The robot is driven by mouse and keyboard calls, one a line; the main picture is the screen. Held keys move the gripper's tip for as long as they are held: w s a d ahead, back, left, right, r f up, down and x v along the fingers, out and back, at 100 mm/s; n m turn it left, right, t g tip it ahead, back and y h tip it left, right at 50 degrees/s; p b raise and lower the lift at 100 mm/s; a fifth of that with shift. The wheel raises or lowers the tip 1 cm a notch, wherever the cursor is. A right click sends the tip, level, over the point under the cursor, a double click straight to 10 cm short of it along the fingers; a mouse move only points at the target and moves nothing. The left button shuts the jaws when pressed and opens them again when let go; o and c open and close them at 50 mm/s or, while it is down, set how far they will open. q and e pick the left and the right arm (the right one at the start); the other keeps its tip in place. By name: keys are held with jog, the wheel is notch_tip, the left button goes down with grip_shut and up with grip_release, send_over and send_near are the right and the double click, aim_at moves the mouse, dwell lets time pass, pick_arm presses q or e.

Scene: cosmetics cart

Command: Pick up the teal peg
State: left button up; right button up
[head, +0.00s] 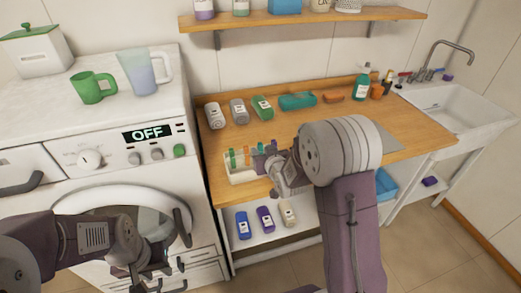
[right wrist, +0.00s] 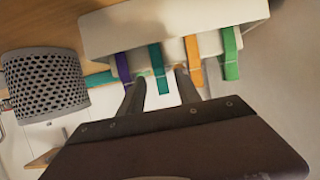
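The teal peg (right wrist: 158,68) is clipped on the rim of a white tray (right wrist: 110,37), between a purple peg (right wrist: 122,67) and an orange peg (right wrist: 194,60). A green peg (right wrist: 229,53) is beyond the orange one. In the head view the tray (head: 236,176) stands at the counter's front left, and my right gripper (head: 267,164) partly hides its right end. In the right wrist view my right gripper (right wrist: 160,86) is open, with its fingertips on either side of the teal peg. My left gripper (head: 155,283) is open and empty, low before the washing machine.
The washing machine (head: 110,130) stands left of the wooden counter (head: 310,122). Several bottles stand or lie along the counter's back. A lower shelf (head: 265,238) holds several bottles. A perforated grey cylinder (right wrist: 45,82) shows beside the pegs in the wrist view.

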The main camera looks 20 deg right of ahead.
aim_at(258, 145)
jog(key=shift+w+d+f, duration=0.15)
jog(key=shift+w, duration=0.05)
jog(key=p+x, duration=0.1)
jog(key=x, duration=0.4)
jog(key=shift+w, duration=0.15)
jog(key=shift+a+r, duration=0.25)
jog(key=shift+r, duration=0.05)
jog(key=c, duration=0.4)
grip_shut()
